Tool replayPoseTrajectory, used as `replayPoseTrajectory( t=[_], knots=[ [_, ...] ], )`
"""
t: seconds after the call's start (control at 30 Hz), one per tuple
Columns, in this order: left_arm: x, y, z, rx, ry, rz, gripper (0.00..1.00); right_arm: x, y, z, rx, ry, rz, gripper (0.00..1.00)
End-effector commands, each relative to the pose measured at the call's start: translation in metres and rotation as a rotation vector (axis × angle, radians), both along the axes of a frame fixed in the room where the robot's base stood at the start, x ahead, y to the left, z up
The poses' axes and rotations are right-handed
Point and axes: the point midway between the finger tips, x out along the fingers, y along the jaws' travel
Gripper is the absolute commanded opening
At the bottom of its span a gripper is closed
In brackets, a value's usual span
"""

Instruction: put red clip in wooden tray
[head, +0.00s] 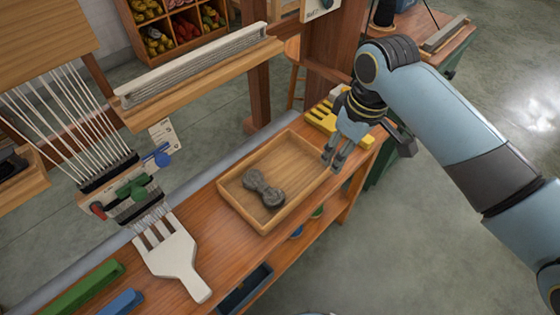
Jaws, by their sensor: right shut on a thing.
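The wooden tray (228,204) is a shallow open box on the workbench, with a grey twisted skein (264,188) inside. A small red piece (97,210) shows at the left end of the loom's lower edge; it is too small to tell whether it is the red clip. My right gripper (334,160) points down at the tray's right corner. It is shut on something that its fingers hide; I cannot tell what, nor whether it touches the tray. My left gripper is not in view.
A yellow rack (322,120) stands behind my right gripper. A white comb (172,254) lies left of the tray, with green (84,288) and blue (120,303) bars nearer the front. The loom with white warp threads (70,120) stands at left. Bare bench separates comb and tray.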

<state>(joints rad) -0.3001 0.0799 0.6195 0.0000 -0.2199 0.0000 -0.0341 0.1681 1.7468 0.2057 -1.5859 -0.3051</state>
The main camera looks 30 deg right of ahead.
Motion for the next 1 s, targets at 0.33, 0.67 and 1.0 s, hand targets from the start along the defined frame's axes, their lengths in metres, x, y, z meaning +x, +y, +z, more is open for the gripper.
replayPoseTrajectory(
  t=[0.33,0.67,1.0],
  knots=[
    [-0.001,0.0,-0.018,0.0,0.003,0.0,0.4,0.072,0.042,-0.05,0.004,0.0,0.002,0.34],
    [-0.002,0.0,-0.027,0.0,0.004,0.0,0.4,0.091,0.052,-0.077,0.0,0.002,0.002,0.34],
    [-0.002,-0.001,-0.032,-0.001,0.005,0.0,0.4,0.091,0.052,-0.103,0.0,-0.001,0.002,0.34]
  ],
)
